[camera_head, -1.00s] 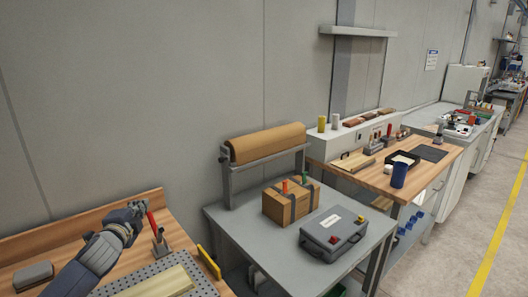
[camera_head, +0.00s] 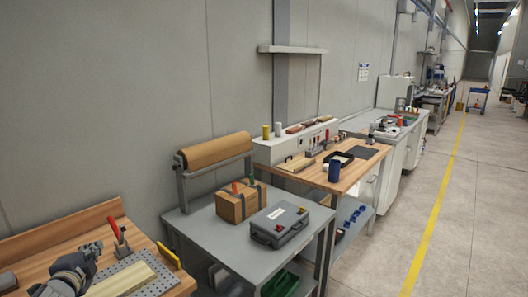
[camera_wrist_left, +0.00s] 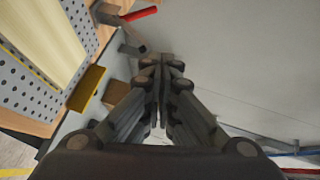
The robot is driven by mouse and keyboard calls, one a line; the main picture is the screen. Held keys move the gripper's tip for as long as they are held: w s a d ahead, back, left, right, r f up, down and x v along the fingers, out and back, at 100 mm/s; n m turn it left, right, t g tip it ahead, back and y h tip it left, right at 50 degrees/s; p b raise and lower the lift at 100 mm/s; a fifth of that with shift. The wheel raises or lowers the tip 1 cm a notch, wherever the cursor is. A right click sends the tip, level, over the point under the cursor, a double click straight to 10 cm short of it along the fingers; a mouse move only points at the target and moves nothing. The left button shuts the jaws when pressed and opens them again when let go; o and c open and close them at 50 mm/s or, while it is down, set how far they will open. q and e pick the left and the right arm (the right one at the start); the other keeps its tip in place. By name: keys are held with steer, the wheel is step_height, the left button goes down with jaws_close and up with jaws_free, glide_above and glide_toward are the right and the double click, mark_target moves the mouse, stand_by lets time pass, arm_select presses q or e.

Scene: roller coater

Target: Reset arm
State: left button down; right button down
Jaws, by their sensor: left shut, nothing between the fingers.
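My left gripper (camera_head: 92,250) is in the lower left of the head view, over the wooden workbench and left of the red-handled clamp (camera_head: 118,238). In the left wrist view its fingers (camera_wrist_left: 158,95) meet, shut with nothing between them. The red handle also shows at the top of the left wrist view (camera_wrist_left: 140,13). My right gripper is not in view.
A grey table (camera_head: 205,230) right of the bench holds a strapped carton (camera_head: 238,206), a grey case (camera_head: 279,226) and a brown paper roll (camera_head: 214,151). Another wooden bench (camera_head: 335,178) stands beyond. The floor (camera_head: 400,215) on the right is clear, with a yellow line.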

arm_select(q)
steer(key=s+d+f+n+g+h, duration=0.2)
steer(key=s+d+f+n+g, duration=0.3)
steer(key=s+d+f, duration=1.05)
steer(key=s+d+f+n+g+h, duration=0.1)
steer(key=s+d+f+n+g, duration=0.15)
steer(key=s, duration=0.45)
steer(key=s+d+f+n+g, duration=0.1)
steer(key=s+d+f+g, duration=0.1)
steer(key=s+d, duration=0.35)
steer(key=s+d+f+n+g+h, duration=0.1)
steer(key=s+f+n+g, duration=0.1)
steer(key=s, duration=0.6)
step_height(320, 180, down, 28)
steer(key=s+g+b, duration=0.1)
steer(key=s+b, duration=0.1)
steer(key=s, duration=0.1)
steer(key=s+a+f+g+b, duration=0.1)
steer(key=s+a+f, duration=0.1)
steer(key=s+f, duration=1.4)
steer(key=shift+s+a+f, duration=0.15)
steer(key=shift+s+f, duration=0.1)
steer(key=shift+f, duration=0.55)
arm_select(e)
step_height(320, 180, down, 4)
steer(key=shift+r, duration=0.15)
arm_select(q)
steer(key=shift+g, duration=0.25)
